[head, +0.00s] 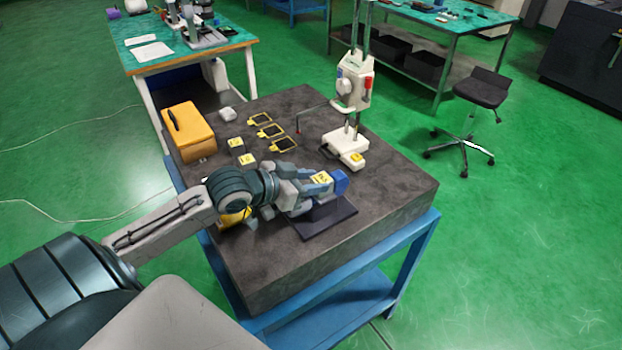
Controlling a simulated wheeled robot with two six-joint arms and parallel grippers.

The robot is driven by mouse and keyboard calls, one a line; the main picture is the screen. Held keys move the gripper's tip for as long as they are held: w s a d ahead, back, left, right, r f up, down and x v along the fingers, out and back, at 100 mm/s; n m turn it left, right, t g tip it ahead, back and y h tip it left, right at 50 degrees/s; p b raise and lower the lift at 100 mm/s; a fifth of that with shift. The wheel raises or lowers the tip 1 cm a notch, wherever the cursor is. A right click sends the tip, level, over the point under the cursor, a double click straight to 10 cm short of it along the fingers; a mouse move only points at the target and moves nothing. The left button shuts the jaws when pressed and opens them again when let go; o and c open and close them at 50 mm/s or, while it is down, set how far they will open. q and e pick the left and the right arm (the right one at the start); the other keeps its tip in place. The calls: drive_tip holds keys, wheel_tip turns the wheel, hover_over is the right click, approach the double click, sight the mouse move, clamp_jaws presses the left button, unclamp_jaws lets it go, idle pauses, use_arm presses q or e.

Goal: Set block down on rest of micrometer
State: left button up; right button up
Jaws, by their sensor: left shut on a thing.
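My left gripper (318,190) reaches in from the left over the dark stone table and is shut on a small block; the fingers hide most of it. A yellow label (321,178) shows at the fingers. A blue part (340,183) sits just past the fingertips. A flat dark plate (325,218) lies under the gripper. I cannot tell whether the blue part and plate belong to the micrometer, or whether the block touches anything below. My right gripper is not in view.
A white stand instrument (345,141) stands behind the gripper. Three yellow-framed dark squares (271,131), labelled dark blocks (237,147) and an orange case (188,131) lie left of it. The stone table's (395,190) right side is clear.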

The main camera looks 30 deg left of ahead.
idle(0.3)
use_arm(q)
drive_tip(key=shift+f, duration=0.15)
drive_tip(key=o, duration=1.1)
drive_tip(key=shift+o, duration=0.2)
